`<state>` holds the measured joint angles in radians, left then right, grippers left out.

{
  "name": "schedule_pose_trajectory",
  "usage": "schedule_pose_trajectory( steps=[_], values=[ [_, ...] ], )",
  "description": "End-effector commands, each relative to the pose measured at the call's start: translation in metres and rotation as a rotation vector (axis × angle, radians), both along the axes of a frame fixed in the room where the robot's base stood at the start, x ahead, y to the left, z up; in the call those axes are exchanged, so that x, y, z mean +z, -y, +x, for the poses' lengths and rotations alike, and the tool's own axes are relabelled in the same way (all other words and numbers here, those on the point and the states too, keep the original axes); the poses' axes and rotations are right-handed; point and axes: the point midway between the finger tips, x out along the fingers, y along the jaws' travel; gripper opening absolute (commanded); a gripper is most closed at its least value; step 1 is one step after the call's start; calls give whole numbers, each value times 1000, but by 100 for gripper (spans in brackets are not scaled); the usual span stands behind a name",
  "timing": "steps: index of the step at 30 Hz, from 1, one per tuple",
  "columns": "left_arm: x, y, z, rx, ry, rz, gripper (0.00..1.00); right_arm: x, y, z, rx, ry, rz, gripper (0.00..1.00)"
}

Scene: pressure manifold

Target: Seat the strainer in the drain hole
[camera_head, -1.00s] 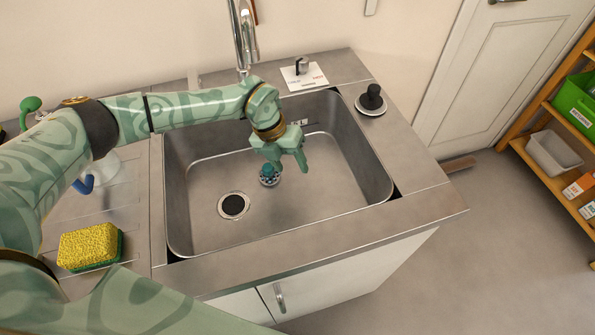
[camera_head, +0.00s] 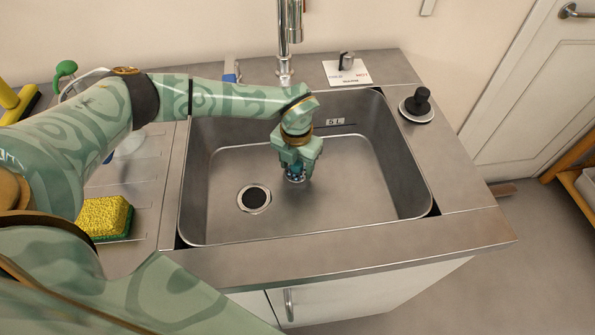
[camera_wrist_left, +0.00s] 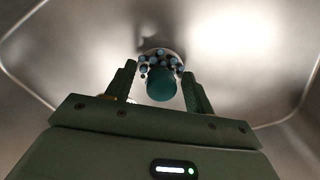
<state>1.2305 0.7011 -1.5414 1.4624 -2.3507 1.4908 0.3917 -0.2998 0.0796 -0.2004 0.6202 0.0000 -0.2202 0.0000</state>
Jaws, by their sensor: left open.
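The strainer (camera_head: 295,179) is a small perforated metal disc with a teal knob, standing on the sink floor to the right of the drain hole (camera_head: 254,198). The drain hole is a dark round opening with a metal ring, and it is uncovered. My left gripper (camera_head: 295,169) is low in the sink, right above the strainer. In the left wrist view the strainer's teal knob (camera_wrist_left: 161,86) sits between the two spread fingers, with gaps on both sides. The gripper hides part of the strainer in the head view. My right gripper is not in view.
The steel sink (camera_head: 345,215) has raised walls around the gripper. A tap (camera_head: 289,35) rises behind it. A black-knobbed plug (camera_head: 417,105) stands on the right counter. A yellow sponge (camera_head: 104,216) lies on the left drainboard. The sink floor around the drain is clear.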

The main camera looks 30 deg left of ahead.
Motion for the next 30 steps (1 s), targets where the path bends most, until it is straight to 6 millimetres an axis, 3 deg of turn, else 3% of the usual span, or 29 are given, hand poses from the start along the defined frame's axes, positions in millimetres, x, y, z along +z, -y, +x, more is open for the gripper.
schedule_pose_trajectory(
  steps=[3,8,11,20,26,30],
  values=[
    [1,0,0,0,0,0,53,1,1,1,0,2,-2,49],
    [1,0,0,0,0,0,9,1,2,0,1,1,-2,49],
    [1,0,0,0,0,0,1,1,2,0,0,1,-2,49],
    [6,0,0,0,1,0,1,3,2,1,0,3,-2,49],
    [35,0,0,0,4,-1,1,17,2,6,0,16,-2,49],
    [64,13,-15,-4,5,-1,1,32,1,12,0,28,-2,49]
  ],
)
